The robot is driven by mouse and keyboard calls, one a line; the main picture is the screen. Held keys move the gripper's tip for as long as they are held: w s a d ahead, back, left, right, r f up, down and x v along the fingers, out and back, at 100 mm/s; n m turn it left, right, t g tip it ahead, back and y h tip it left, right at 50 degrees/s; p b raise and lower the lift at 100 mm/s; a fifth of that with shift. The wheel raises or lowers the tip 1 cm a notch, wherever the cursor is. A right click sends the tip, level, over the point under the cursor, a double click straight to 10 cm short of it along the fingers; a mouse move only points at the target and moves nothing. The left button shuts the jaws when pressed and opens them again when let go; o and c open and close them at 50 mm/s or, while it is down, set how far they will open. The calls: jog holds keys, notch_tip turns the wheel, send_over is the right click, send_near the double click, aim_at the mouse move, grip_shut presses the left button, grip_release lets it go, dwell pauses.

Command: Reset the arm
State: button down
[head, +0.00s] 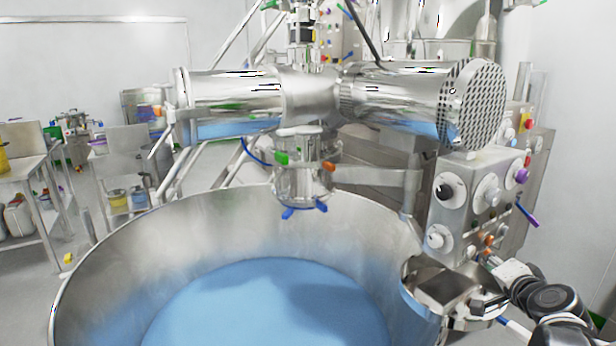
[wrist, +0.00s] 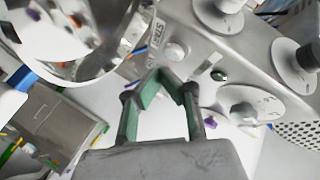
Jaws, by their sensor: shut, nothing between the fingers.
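My gripper (wrist: 162,78) shows in the wrist view with dark fingers and green inner pads. Its fingertips meet and hold nothing. It is in front of the grey control panel (wrist: 205,45), which has white knobs and a small button near the fingertips. I cannot tell whether the tips touch the panel. In the head view my arm comes in at the lower right, and the gripper end (head: 488,258) is close to the lower part of the control panel (head: 462,205). The fingers are too small to make out there.
A large steel bowl (head: 85,290) with blue content fills the lower middle. A small steel vessel (head: 408,283) stands beside my arm. A steel machine with a perforated end (head: 475,103) hangs above. Shelves (head: 25,165) stand at the left.

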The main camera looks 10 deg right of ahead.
jog(key=s+a+r+n+g+y, duration=0.15)
jog(key=a+n, duration=0.25)
jog(key=a, duration=0.6)
jog(key=s+a+n+g+y, duration=0.2)
jog(key=s+a+n+y, duration=0.15)
jog(key=a, duration=0.75)
jog(key=s+a+f+n+g+h, duration=0.1)
jog(key=s+a+n+g, duration=0.2)
jog(key=s, duration=0.9)
jog(key=a+n, duration=0.3)
jog(key=a, duration=0.2)
jog(key=shift+f+g, duration=0.25)
jog(key=shift+g, duration=0.1)
